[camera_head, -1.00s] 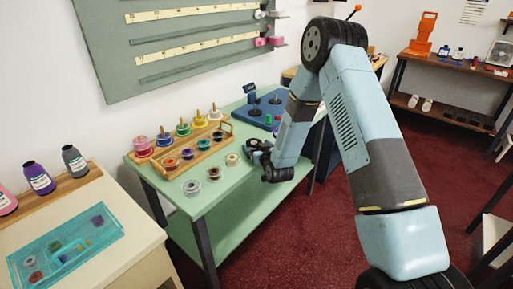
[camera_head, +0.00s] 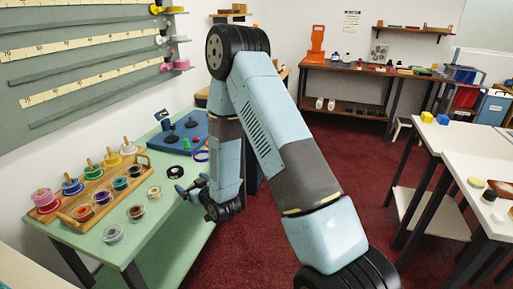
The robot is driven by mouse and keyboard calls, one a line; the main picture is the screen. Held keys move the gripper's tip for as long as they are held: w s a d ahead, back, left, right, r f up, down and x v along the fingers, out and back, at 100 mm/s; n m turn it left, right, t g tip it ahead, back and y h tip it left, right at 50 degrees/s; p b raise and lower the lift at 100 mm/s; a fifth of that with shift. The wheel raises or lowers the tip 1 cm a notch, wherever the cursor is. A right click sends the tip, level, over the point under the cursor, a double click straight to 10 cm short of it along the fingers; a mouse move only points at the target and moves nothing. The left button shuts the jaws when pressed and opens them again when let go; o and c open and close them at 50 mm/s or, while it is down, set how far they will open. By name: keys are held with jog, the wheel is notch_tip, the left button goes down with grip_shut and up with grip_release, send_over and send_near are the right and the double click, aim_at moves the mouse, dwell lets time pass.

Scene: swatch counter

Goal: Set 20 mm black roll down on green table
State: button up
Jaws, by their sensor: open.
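A small black roll (camera_head: 175,172) with a pale centre lies flat on the green table (camera_head: 165,250), near the right end of the wooden tray. My gripper (camera_head: 184,189) is over the table's right edge, just in front of the roll. It is open and looks empty, with a small gap between it and the roll. The size marking on the roll is too small to read.
More rolls lie loose in front, including a grey one (camera_head: 113,234). Bare green surface lies along the table's front.

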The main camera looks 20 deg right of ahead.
jog(key=s+d+r+g+h, duration=0.2)
jog(key=d+r, duration=0.2)
jog(key=r, duration=0.4)
jog(key=s+d+r+m+g+h, duration=0.1)
jog(key=s+d+r, duration=0.1)
jog(key=d+r, duration=0.35)
jog(key=s+d+r+g+h, duration=0.2)
jog(key=d+r, duration=0.1)
jog(key=r, duration=0.6)
jog(key=s+d+r+m+g, duration=0.1)
jog(key=s+d+r, duration=0.1)
jog(key=s, duration=0.7)
jog(key=s+d+r+m+g+h, duration=0.1)
jog(key=s+d+r+g, duration=0.1)
jog(key=s+r, duration=0.3)
jog(key=s+d+r+m+g, duration=0.1)
jog(key=s+d+r, duration=0.3)
jog(key=s, duration=1)
jog(key=shift+d+m, duration=0.15)
jog(key=shift+m, duration=0.15)
